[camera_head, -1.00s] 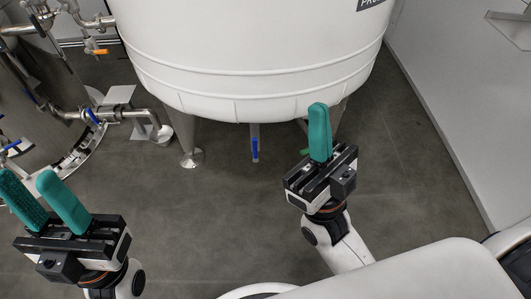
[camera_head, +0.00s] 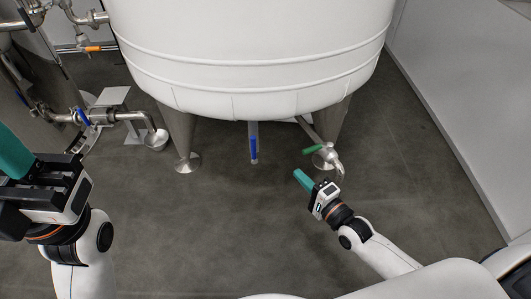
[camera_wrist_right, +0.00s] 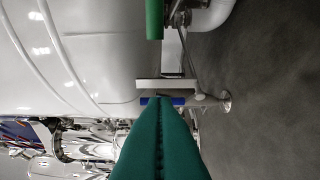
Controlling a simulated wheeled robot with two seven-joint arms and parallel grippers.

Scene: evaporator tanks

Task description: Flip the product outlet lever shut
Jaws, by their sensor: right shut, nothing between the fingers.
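A green lever (camera_head: 314,149) sits on a steel valve and pipe under the white tank (camera_head: 250,75), by its right leg. It also shows at the top of the right wrist view (camera_wrist_right: 154,20). A blue lever (camera_head: 254,149) hangs under the tank's middle. No label tells which is the product outlet. My right gripper (camera_head: 300,176) is shut and empty, below and slightly left of the green lever, apart from it. Its closed teal fingers show in the right wrist view (camera_wrist_right: 160,112). My left gripper (camera_head: 10,155) is partly cut off at the left edge.
Steel piping with a blue-handled valve (camera_head: 83,116) and an orange handle (camera_head: 93,48) stands at the left. The tank's left leg (camera_head: 181,145) rests on the floor. Grey floor (camera_head: 230,220) is clear in the middle. A pale wall (camera_head: 455,100) bounds the right.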

